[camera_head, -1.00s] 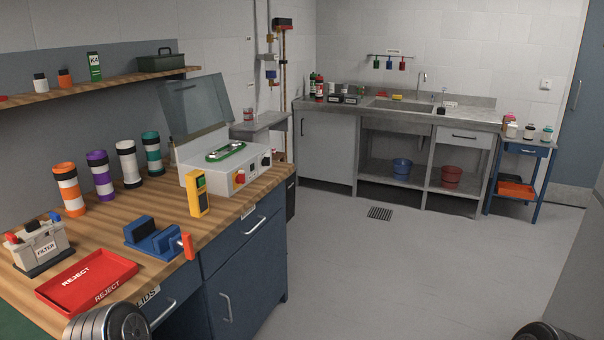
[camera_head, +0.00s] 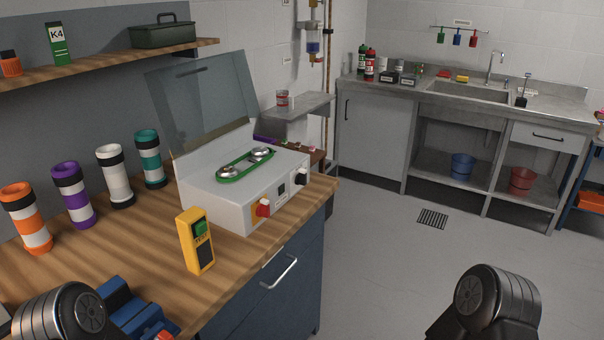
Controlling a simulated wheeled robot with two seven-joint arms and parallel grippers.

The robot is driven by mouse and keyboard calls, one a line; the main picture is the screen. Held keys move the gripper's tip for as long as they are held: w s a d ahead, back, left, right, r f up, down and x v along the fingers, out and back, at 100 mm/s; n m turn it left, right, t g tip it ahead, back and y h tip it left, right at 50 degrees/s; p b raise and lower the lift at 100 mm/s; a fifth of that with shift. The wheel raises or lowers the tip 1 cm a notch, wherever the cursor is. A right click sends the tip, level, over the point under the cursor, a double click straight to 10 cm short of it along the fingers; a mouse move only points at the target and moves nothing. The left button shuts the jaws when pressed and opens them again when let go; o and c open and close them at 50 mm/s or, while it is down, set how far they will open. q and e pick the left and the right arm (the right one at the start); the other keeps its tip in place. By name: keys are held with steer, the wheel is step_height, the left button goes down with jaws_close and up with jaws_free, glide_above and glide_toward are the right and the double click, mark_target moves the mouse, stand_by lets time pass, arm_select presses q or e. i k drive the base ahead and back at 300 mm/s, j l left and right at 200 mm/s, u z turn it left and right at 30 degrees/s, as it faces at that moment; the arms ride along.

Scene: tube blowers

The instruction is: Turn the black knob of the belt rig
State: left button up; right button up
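The belt rig (camera_head: 215,205) is a light grey box on the wooden workbench, with its clear lid (camera_head: 203,100) tilted open. A green belt (camera_head: 232,176) runs around two silver pulleys on its top. The black knob (camera_head: 300,177) is on the front panel at its right end. A red switch (camera_head: 263,208) on a yellow plate sits at the panel's left end. Only dark arm joints of mine show, at the lower left and lower right, both short of the rig. Neither gripper's fingers are in view.
A yellow tester (camera_head: 196,241) stands on the bench in front of the rig. Several coloured tubes stand at the left, such as the teal one (camera_head: 149,159). A blue vise-like holder (camera_head: 126,308) is partly hidden by my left arm. The floor at the right is open.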

mark_target(301, 179)
steer(key=z, duration=0.15)
steer(key=i+l, duration=0.15)
steer(key=l, duration=0.2)
steer(key=i+l, duration=0.15)
steer(key=l, duration=0.2)
steer(key=i+l, duration=0.35)
steer(key=l, duration=0.3)
steer(key=i+l+u, duration=0.1)
steer(key=l, duration=0.25)
steer(key=i+l, duration=0.2)
steer(key=l, duration=0.15)
steer(key=i+l, duration=0.15)
steer(key=l, duration=0.2)
steer(key=i+l, duration=0.15)
steer(key=l, duration=0.2)
